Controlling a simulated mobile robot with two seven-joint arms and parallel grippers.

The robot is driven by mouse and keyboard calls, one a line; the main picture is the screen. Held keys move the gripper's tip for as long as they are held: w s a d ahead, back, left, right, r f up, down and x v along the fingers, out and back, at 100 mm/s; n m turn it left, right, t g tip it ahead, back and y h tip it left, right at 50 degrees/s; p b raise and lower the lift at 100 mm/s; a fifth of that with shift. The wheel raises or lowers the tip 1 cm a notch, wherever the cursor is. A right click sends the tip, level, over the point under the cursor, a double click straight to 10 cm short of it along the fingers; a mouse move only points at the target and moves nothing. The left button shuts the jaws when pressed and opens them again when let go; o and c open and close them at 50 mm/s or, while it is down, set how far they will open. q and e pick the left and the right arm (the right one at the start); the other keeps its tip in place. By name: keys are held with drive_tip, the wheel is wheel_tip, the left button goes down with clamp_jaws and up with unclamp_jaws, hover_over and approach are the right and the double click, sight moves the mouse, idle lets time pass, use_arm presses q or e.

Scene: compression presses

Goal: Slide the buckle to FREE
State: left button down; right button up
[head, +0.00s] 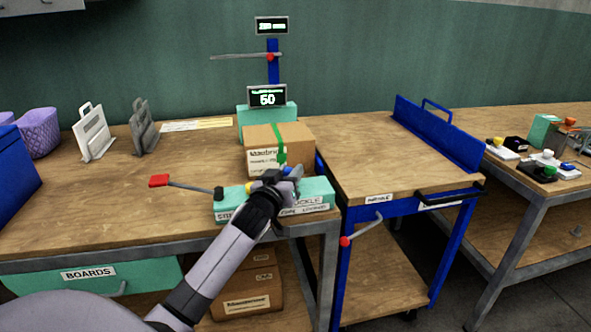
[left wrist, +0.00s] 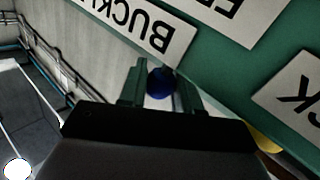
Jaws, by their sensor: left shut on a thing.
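The green buckle unit (head: 228,211) lies along the front edge of the left bench, with white labels including one ending in "CKLE". My left gripper (head: 284,174) is over its right half and hides part of its top and labels. In the left wrist view, the two fingers of my left gripper (left wrist: 160,88) are shut on a round blue knob (left wrist: 160,81), beside a white "BUCK..." label (left wrist: 148,27) on the green face. A small bit of blue also shows by the fingers in the head view. My right gripper is in neither view.
A strapped cardboard box (head: 262,160) stands just behind the unit. A red-handled lever (head: 160,181) sticks out on its left. A blue-framed cart (head: 385,150) stands to the right. Above the box, a display (head: 267,97) reads 60.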

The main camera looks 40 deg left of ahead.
use_arm(q)
drive_tip(key=c, duration=0.8)
unclamp_jaws()
drive_tip(key=shift+s+a+f, duration=0.1)
drive_tip(key=shift+s+a, duration=0.05)
drive_tip(key=shift+s, duration=0.15)
drive_tip(key=shift+s, duration=0.25)
drive_tip(key=shift+v, duration=3.25)
